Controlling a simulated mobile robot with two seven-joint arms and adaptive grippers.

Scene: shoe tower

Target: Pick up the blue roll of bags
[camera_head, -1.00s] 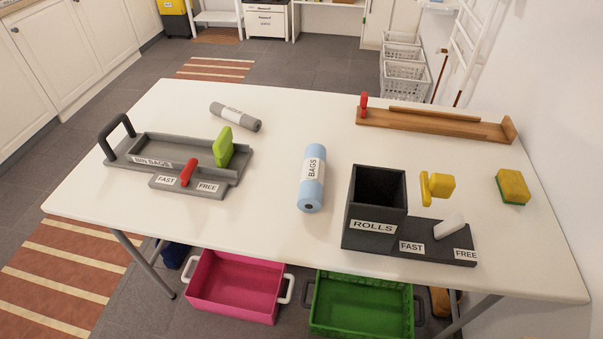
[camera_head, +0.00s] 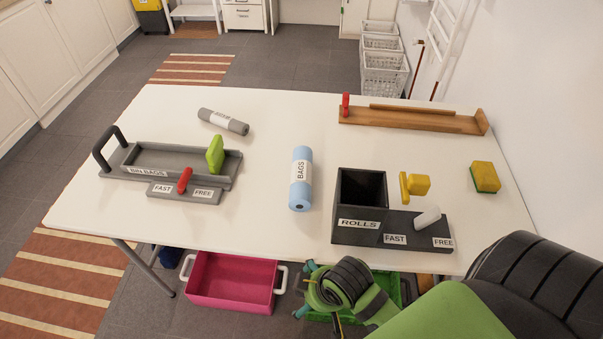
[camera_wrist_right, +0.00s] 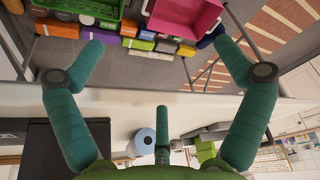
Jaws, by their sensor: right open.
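The blue roll of bags (camera_head: 301,178), with a white BAGS label, lies near the middle of the white table, its end towards me. In the right wrist view its round end (camera_wrist_right: 145,142) shows beyond the gripper, partly hidden. My right gripper (camera_head: 306,289) is at the lower middle of the head view, in front of the table's near edge. It is open, with teal fingers spread wide and nothing between them in the right wrist view (camera_wrist_right: 158,52). It is apart from the roll. My left gripper is not in view.
A black ROLLS holder (camera_head: 345,216) stands right of the roll. A grey BIN BAGS tray (camera_head: 115,165) and grey roll (camera_head: 223,122) are to the left. A wooden rack (camera_head: 410,120) and sponge (camera_head: 485,177) are at the right. A pink crate (camera_head: 232,283) is below.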

